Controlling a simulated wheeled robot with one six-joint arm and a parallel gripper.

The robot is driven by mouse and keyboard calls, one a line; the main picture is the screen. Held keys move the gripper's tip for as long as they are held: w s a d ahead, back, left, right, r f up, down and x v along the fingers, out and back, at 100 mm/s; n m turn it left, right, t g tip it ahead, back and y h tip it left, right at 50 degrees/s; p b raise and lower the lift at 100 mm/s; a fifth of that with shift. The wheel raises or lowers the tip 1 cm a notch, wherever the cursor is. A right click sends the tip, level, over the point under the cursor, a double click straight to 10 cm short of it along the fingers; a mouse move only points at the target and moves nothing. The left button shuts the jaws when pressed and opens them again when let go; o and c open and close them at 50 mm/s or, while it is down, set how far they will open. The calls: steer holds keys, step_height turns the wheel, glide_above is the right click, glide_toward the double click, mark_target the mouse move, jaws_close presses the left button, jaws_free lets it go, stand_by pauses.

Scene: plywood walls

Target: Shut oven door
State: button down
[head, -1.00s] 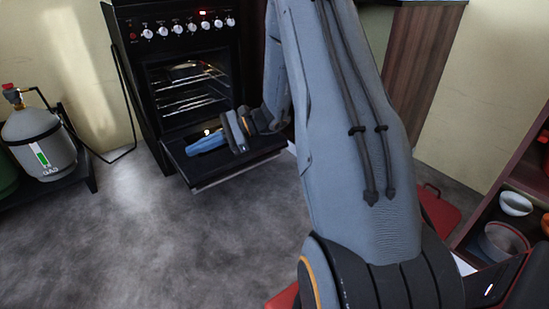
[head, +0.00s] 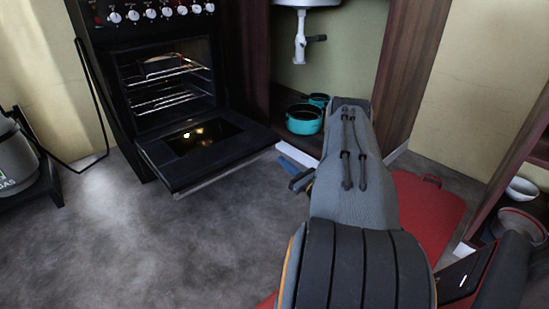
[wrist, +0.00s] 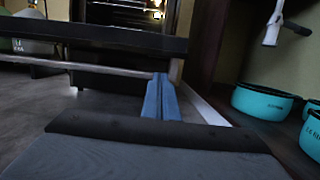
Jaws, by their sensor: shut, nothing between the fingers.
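The black oven (head: 165,85) stands at the back left with its door (head: 225,140) folded down, roughly level, and the racks inside exposed. My gripper (head: 292,158) is off the right front corner of the door, partly hidden by my arm. In the wrist view, the door's dark front edge (wrist: 90,38) and its pale handle bar (wrist: 70,67) run across the left side. The blue fingers (wrist: 160,98) are closed together with nothing between them. They appear close to the right end of the handle bar; I cannot tell whether they touch it.
A cabinet with teal pots (head: 304,119) under a sink drain pipe (head: 300,40) stands right of the oven. A grey gas cylinder (head: 12,160) is at the left. A red board-like thing (head: 425,205) lies at the right, near a shelf with bowls (head: 522,190). Floor before the oven is clear.

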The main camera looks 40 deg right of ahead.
steer(key=b+x, duration=0.4)
steer(key=x, duration=0.5)
steer(key=shift+w+a, duration=0.2)
steer(key=shift+a, duration=0.05)
